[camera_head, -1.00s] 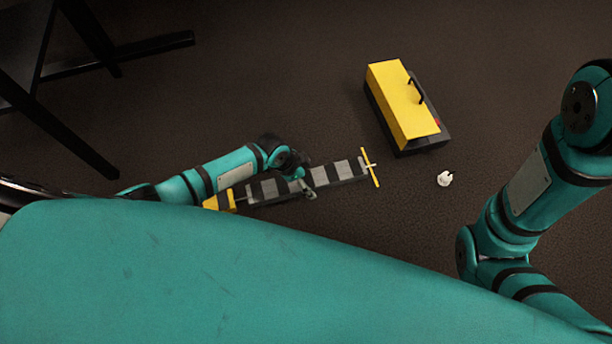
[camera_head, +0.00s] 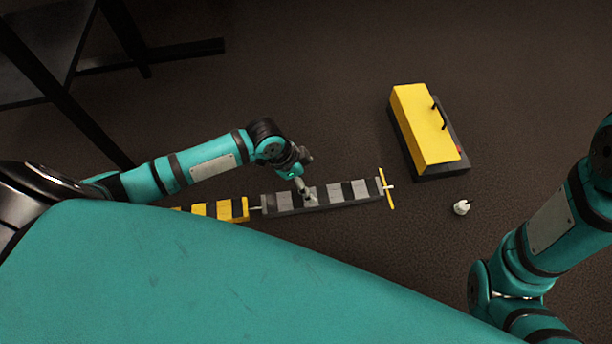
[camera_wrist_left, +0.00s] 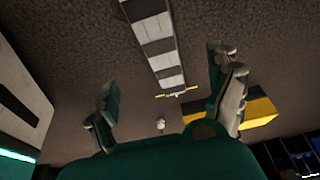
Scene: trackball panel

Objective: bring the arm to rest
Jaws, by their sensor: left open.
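My left arm comes in from the left in the head view. Its gripper (camera_head: 303,186) hangs above the grey-and-black striped bar, seen from above. In the left wrist view the two fingers of this gripper (camera_wrist_left: 170,95) are spread wide, with nothing between them. The striped bar (camera_head: 335,194) also shows beyond the fingers in the wrist view (camera_wrist_left: 155,45). Whether the fingertips touch the bar cannot be told from the head view. My right arm stands at the right edge of the head view; its gripper is out of view.
A yellow-and-black striped block (camera_head: 228,209) joins the bar's left end, and a yellow crosspiece (camera_head: 386,188) its right end. A yellow box with black handle (camera_head: 425,125) and a small white object (camera_head: 461,208) lie right. A dark-legged frame (camera_head: 65,95) stands upper left. Floor between is clear.

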